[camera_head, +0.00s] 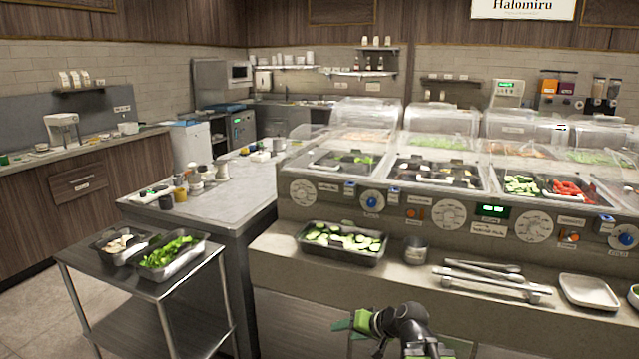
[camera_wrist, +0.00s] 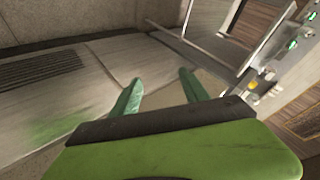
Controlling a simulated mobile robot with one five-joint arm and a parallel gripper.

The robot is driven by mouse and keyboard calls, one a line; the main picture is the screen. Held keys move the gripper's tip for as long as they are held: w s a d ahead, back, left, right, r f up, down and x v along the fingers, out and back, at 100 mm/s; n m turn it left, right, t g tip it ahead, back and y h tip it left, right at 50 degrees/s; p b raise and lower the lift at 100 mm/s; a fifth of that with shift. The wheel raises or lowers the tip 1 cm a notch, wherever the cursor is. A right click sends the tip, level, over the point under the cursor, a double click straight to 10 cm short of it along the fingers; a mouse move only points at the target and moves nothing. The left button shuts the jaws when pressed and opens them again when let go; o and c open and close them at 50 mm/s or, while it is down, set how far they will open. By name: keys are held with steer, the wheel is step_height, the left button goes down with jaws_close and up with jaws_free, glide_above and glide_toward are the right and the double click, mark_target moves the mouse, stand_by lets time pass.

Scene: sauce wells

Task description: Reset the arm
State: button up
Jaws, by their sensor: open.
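My gripper (camera_head: 345,325) shows at the bottom of the head view, in front of the counter's lower front and below the ledge. Its green fingers also show in the wrist view (camera_wrist: 158,88), spread apart with nothing between them. My arm is folded low, with its dark links at the bottom edge of the head view. The wrist view looks toward the floor and the lower front of the furniture. No object is in contact with the fingers.
A steel cart (camera_head: 150,288) with two food trays stands at left. Floor is free at lower left.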

steer(key=s+d+f+n+g+h+p, duration=0.1)
steer(key=s+d+f+g+h, duration=0.25)
steer(key=s, duration=0.25)
steer(key=s+d+f+g+h, duration=0.3)
steer(key=s+d, duration=0.2)
steer(key=s, duration=0.1)
step_height(320, 180, up, 16)
steer(key=p, duration=1.6)
steer(key=shift+r, duration=0.25)
steer(key=shift+d, duration=0.1)
